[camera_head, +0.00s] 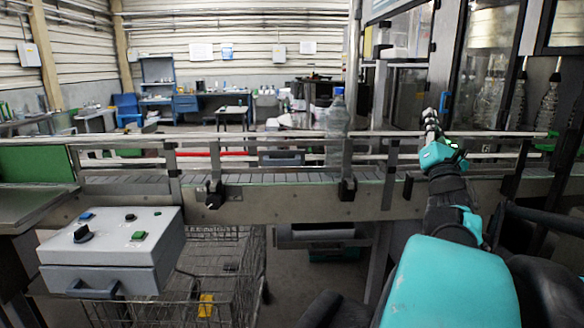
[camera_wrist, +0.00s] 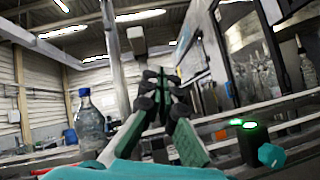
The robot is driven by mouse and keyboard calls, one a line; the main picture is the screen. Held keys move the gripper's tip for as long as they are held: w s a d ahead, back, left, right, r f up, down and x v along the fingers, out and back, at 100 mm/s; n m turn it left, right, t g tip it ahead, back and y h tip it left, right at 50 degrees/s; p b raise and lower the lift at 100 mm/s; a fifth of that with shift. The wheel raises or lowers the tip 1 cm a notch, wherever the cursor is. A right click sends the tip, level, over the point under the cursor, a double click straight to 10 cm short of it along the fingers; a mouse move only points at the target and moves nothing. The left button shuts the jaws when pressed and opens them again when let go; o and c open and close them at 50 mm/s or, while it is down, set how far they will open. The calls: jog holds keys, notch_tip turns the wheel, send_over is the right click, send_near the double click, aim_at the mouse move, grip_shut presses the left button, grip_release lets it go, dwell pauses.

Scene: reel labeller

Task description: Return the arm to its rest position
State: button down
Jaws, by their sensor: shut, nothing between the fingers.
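My arm reaches forward on the right of the head view, with teal and black links. My gripper (camera_head: 431,118) is raised at the conveyor rail in front of the labelling machine (camera_head: 487,75). In the wrist view my gripper (camera_wrist: 160,80) points up and away, its dark fingers close together with nothing between them. A clear bottle (camera_head: 337,125) stands on the conveyor (camera_head: 290,207), left of my gripper and apart from it. It also shows in the wrist view with a blue cap (camera_wrist: 89,120).
The conveyor's metal guard rails (camera_head: 240,142) run across in front of me. A grey control box (camera_head: 110,250) with a knob and buttons stands at the lower left. A wire cart (camera_head: 225,275) is below the conveyor. A green-lit black device (camera_wrist: 250,140) is right of my gripper.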

jog(key=w+a+f+m+g+h, duration=0.15)
jog(key=f+m+g, duration=0.35)
jog(key=f+m, duration=0.6)
jog(key=w+f+m+g+y, duration=0.1)
jog(key=w+f+m+g, duration=0.35)
jog(key=f, duration=1.05)
jog(key=s+a+f+m+g+y, duration=0.2)
jog(key=s+a+f+m+g, duration=0.3)
jog(key=s+f, duration=0.4)
jog(key=s+a+f+m+g+y, duration=0.2)
jog(key=s+a+f+m+g, duration=0.4)
jog(key=f, duration=0.8)
jog(key=s+a+m, duration=0.2)
jog(key=s, duration=0.1)
jog(key=shift+a, duration=0.4)
